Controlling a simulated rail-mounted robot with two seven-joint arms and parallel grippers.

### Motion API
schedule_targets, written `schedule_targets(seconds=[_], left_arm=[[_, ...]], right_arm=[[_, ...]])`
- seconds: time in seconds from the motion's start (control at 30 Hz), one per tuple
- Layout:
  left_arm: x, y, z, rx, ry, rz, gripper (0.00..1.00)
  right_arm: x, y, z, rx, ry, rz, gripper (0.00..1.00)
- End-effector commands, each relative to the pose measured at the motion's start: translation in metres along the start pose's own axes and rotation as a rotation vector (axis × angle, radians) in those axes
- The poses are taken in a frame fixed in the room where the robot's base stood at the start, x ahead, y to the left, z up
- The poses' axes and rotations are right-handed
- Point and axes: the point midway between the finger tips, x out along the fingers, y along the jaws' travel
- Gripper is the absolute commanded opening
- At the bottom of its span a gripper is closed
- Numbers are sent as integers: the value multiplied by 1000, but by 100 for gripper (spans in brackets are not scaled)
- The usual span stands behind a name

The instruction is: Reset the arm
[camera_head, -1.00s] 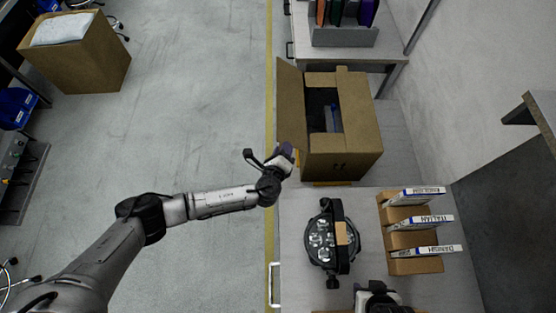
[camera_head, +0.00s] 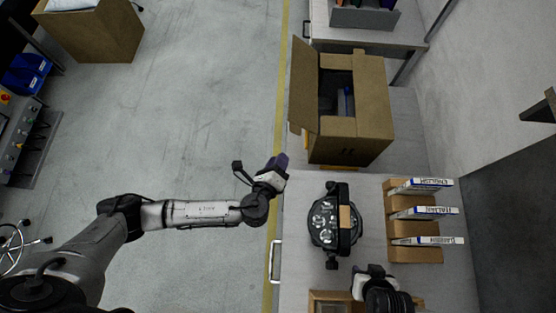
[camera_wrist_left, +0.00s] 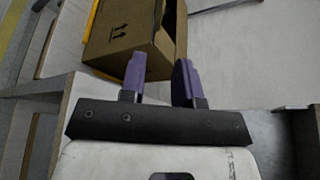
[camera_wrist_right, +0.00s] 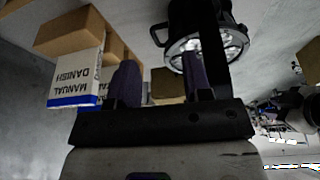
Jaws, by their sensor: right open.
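My left gripper (camera_head: 279,163) has purple fingers and hangs by the left edge of the light table (camera_head: 291,228) in the head view. In the left wrist view its fingers (camera_wrist_left: 160,75) are apart with nothing between them; the open carton lies beyond. My right gripper (camera_head: 370,270) is low in the head view, below the par can (camera_head: 323,223), its fingertips hard to see there. The right wrist view shows its fingers (camera_wrist_right: 160,78) apart and empty, with the par can (camera_wrist_right: 207,42) and a Danish manual (camera_wrist_right: 75,78) beyond.
The open carton (camera_head: 350,140) stands behind the table. Several labelled manuals (camera_head: 428,212) sit in a cardboard holder (camera_head: 398,254) at right. Another cardboard box (camera_head: 322,298) is at the front edge. The grey floor (camera_head: 190,110) at left is largely clear.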

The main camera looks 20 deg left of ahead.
Motion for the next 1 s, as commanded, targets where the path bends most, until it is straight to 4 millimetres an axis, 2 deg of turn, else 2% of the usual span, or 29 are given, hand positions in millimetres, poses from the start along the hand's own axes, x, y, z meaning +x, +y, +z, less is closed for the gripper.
schedule_targets(seconds=[0.67, 0.77, 0.83, 0.93, 1.0], left_arm=[[0, 0, 0, -31, 0, 0, 30], [0, 3, 3, -109, -23, 17, 30], [-1, 11, 6, -203, -43, 67, 30], [-9, 18, 5, -395, -55, 173, 30], [-11, 13, 15, -538, -76, 237, 30]], right_arm=[[0, 3, 1, -8, -2, 7, 46], [0, 3, 1, -10, -2, 8, 46], [0, 3, 1, -10, -2, 8, 46], [0, 3, 1, -9, -2, 8, 46], [0, 3, 1, -9, -1, 7, 46]])
